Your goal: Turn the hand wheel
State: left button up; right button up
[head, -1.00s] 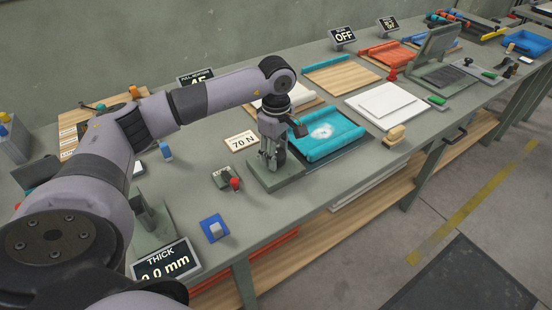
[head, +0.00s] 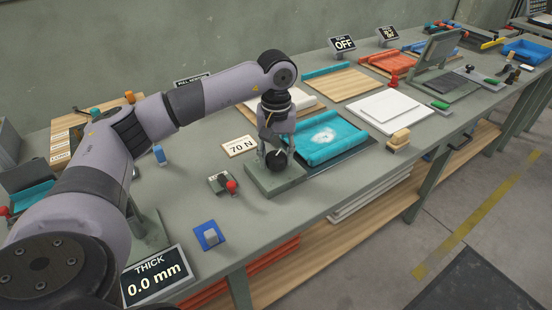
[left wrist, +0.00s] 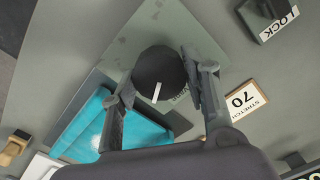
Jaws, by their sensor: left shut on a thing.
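The hand wheel is a dark round knob (left wrist: 158,75) with a white mark, on a grey-green base plate (left wrist: 125,48). In the head view the wheel (head: 277,160) shows just below my gripper on its base (head: 274,181). My left gripper (left wrist: 160,88) points down over it, with one finger on each side, shut on the wheel. The fingers and wrist hide part of the wheel in the head view. My right gripper is not in view.
A display (head: 156,275) reads "THICK 0.0 mm".

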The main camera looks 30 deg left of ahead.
aim_at(276, 155)
pick_arm(q)
jog(key=shift+m+b, duration=0.35)
jog(key=shift+m, duration=1.25)
jog(key=o, duration=1.2)
jog(key=shift+c, duration=0.2)
notch_tip(276, 155, up, 12)
